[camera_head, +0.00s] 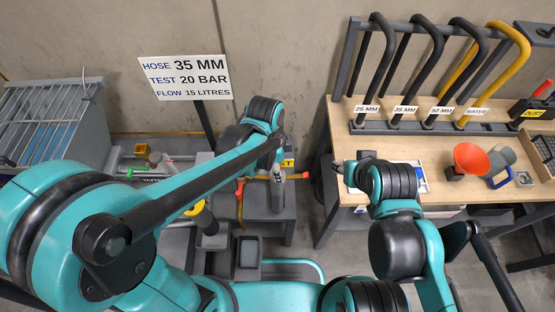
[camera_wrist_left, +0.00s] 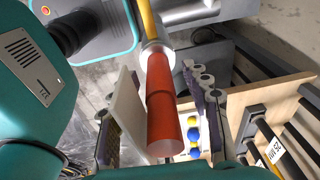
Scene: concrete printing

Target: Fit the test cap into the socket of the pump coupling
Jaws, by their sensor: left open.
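In the left wrist view, my left gripper (camera_wrist_left: 165,115) is open, its fingers on either side of a red-orange cylinder (camera_wrist_left: 162,105). I cannot tell whether either finger touches it. The cylinder's far end meets a grey collar (camera_wrist_left: 153,47) and a yellow bar (camera_wrist_left: 147,18). In the head view, a yellow bar with a red end (camera_head: 303,175) crosses by a grey upright pipe (camera_head: 278,195), just below my left wrist. My left fingers are mostly hidden there. My right gripper (camera_head: 338,168) is at the bench's left edge, its jaws unclear. I cannot pick out the test cap or the socket with certainty.
The wooden bench (camera_head: 455,195) on the right carries a hose rack, a red funnel (camera_head: 470,158) and a white tray partly behind my right arm. A sign (camera_head: 185,78) reads hose 35 mm, test 20 bar, flow 15 litres. A barred grey box (camera_head: 50,115) stands left.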

